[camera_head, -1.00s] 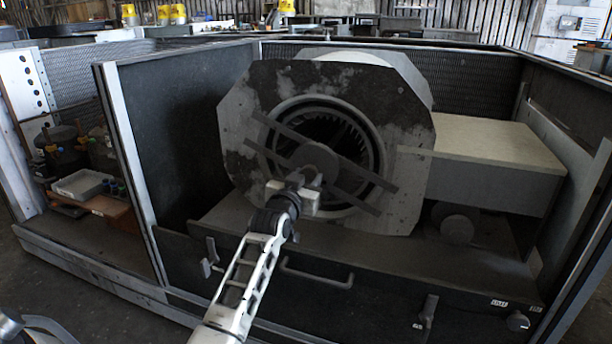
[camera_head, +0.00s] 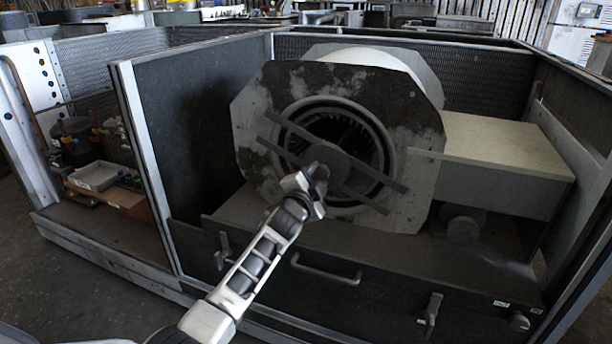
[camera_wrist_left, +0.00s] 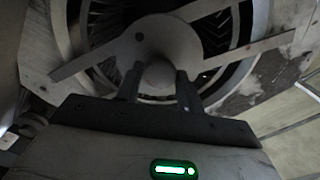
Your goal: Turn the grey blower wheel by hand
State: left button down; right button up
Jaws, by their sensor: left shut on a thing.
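The blower wheel (camera_head: 357,140) shows as a ring of dark fins inside the round opening of the blower housing (camera_head: 412,115). Crossing bars and a grey round hub (camera_head: 334,158) stand in front of it. My left gripper (camera_head: 318,178) is at the hub. In the left wrist view, its two fingers (camera_wrist_left: 159,84) are on either side of a small round knob (camera_wrist_left: 160,72) at the hub's middle, shut on it. The fins also show there behind the bars (camera_wrist_left: 215,32). The gripper hides the hub's lower part. My right gripper is not in view.
A dark front panel with a handle (camera_head: 326,272) and latches (camera_head: 430,312) lies below the housing. A dark partition (camera_head: 195,140) stands at left. A beige-topped box (camera_head: 495,145) is at right. A grey tray (camera_head: 97,176) sits in the left compartment.

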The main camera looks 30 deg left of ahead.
pick_arm(q)
jog(key=m, duration=0.5)
jog(key=shift+m, duration=1.5)
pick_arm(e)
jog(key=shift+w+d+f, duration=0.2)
pick_arm(q)
jog(key=shift+r+m, duration=0.1)
jog(key=shift+m, duration=0.2)
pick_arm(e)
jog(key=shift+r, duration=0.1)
pick_arm(q)
jog(key=c, duration=0.9)
grip_release()
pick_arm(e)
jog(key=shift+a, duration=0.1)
